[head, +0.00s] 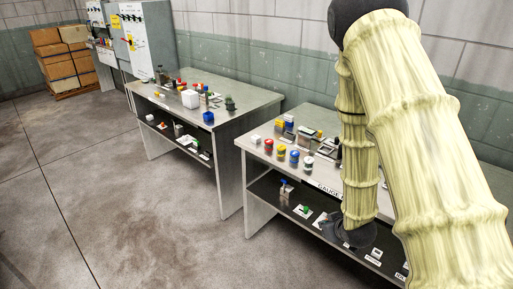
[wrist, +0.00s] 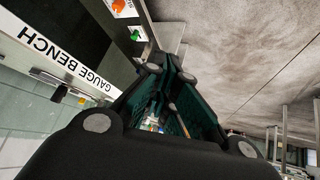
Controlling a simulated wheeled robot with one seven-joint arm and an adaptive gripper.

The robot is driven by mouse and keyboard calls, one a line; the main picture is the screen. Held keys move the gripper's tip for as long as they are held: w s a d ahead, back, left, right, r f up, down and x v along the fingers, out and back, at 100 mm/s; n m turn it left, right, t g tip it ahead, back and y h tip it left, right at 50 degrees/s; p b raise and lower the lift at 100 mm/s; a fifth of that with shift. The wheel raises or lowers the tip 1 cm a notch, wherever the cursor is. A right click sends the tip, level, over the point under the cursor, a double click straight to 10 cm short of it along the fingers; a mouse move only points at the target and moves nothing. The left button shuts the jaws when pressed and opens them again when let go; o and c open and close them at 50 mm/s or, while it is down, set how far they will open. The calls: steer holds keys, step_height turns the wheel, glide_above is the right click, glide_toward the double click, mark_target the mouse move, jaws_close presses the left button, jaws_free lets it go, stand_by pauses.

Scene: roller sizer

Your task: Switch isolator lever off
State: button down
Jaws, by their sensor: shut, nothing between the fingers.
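No isolator lever can be made out for certain. A grey cabinet (head: 146,42) with a yellow label and small dark and coloured fittings stands at the back left in the head view, too small to tell which fitting is a lever. My gripper (wrist: 170,72) shows in the wrist view as dark green fingers, shut and empty, beside the gauge bench (wrist: 58,58). In the head view my pale sleeved arm hangs in front of the right bench, and its fingers cannot be made out there.
A steel bench (head: 240,103) with coloured parts stands at centre. The right bench (head: 262,152) carries several coloured knobs, with labelled items on its lower shelf. Cardboard boxes (head: 62,60) are stacked at the far left. The concrete floor (head: 95,190) at left is clear.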

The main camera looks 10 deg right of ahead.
steer(key=w+d+r+n+t, duration=0.1)
steer(key=w+d+r+t, duration=0.1)
steer(key=r, duration=1)
steer(key=w+d+r+t, duration=0.2)
steer(key=w+d+r, duration=0.2)
steer(key=r, duration=0.9)
steer(key=w+d+r+n+t, duration=0.1)
steer(key=w+d+r+t, duration=0.2)
steer(key=d+r, duration=0.4)
step_height(320, 180, up, 5)
steer(key=shift+w+d+r+n+p, duration=0.15)
steer(key=shift+w+n+p, duration=0.15)
steer(key=shift+w+p, duration=0.1)
